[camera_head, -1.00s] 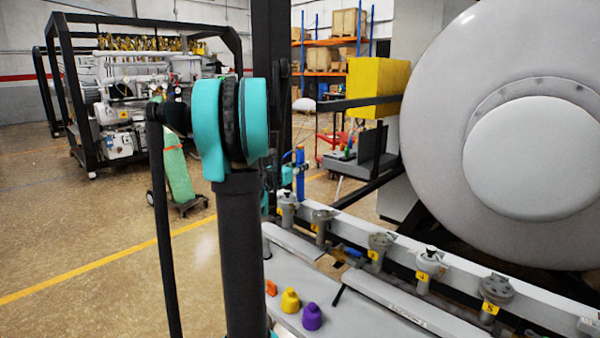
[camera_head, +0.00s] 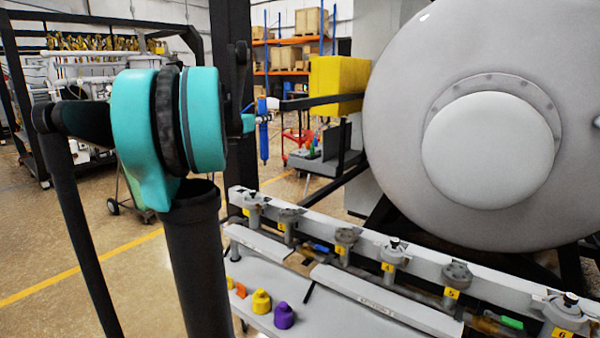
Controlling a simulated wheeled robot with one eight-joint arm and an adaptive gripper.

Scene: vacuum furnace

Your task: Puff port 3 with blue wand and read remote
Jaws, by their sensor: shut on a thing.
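The blue wand (camera_head: 264,140) hangs upright above the far left end of the port row. My gripper (camera_head: 262,106) is at its top, shut on it, small and partly hidden behind my teal arm joint. The wand's lower end is apart from the first port (camera_head: 254,203), above it in the picture. Port 3 (camera_head: 345,240) is a grey capped fitting with a yellow tag, further right along the white rail. Ports 4 (camera_head: 394,256), 5 (camera_head: 456,277) and 6 (camera_head: 566,312) follow to the right. I cannot make out a remote.
The big round furnace door (camera_head: 490,150) stands behind the rail. Orange, yellow (camera_head: 261,301) and purple (camera_head: 284,316) caps lie on the white bench in front. A yellow box (camera_head: 338,84) is behind the wand. Small blue (camera_head: 321,248) and green (camera_head: 511,322) pieces lie near the rail.

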